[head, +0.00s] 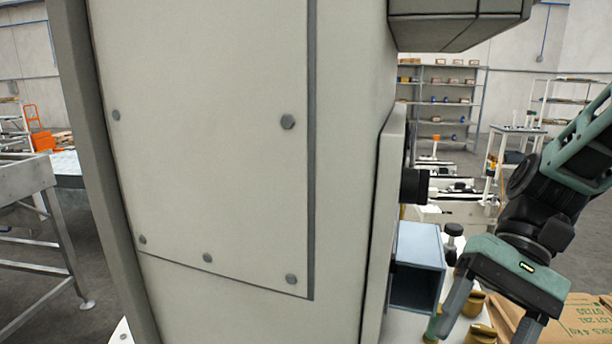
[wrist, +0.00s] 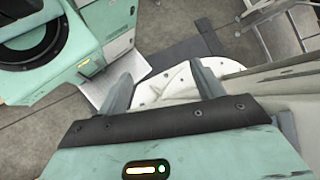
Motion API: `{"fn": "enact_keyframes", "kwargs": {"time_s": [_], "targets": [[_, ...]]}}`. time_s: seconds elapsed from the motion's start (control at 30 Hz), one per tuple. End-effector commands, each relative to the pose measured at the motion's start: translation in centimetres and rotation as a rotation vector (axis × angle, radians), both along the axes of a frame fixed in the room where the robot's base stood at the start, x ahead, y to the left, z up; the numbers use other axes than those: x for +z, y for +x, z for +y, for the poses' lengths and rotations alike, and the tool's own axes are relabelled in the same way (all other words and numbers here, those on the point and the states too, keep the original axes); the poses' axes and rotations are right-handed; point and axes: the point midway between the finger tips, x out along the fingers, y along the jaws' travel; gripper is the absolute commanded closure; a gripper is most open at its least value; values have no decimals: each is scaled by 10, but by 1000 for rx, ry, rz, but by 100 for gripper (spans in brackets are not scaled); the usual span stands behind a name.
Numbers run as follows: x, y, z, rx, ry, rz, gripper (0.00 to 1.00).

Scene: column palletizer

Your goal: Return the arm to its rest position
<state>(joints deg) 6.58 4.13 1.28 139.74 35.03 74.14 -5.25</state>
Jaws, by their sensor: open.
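My gripper (head: 493,318) hangs at the lower right of the head view, with its two fingers spread and pointing down. My arm comes in from the right edge, bent above it. In the wrist view my gripper (wrist: 162,80) shows two separated fingers with nothing held between them. A white bolted plate (wrist: 170,86) and grey floor lie beyond the fingertips. Brass-coloured pieces (head: 475,302) show behind the fingers in the head view; I cannot tell how far away they are.
A large beige bolted column (head: 230,160) fills the middle of the head view. A blue-grey square box (head: 420,245) sits left of my gripper. A cardboard carton (head: 580,322) lies at the lower right. A metal table (head: 25,195) stands left, shelving (head: 440,100) behind.

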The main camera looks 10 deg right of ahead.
Motion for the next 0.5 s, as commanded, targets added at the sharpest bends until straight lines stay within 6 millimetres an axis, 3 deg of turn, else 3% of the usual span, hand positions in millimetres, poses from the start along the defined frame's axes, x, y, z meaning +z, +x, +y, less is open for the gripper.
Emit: {"fn": "enact_keyframes", "kwargs": {"time_s": [0.07, 0.2, 0.33, 0.5], "targets": [[-17, -12, 11, 226, -115, -113, 33], [-46, -16, 28, 562, -262, -349, 33], [-61, -14, 52, 777, -321, -556, 33], [-67, -14, 79, 925, -329, -733, 33]]}}
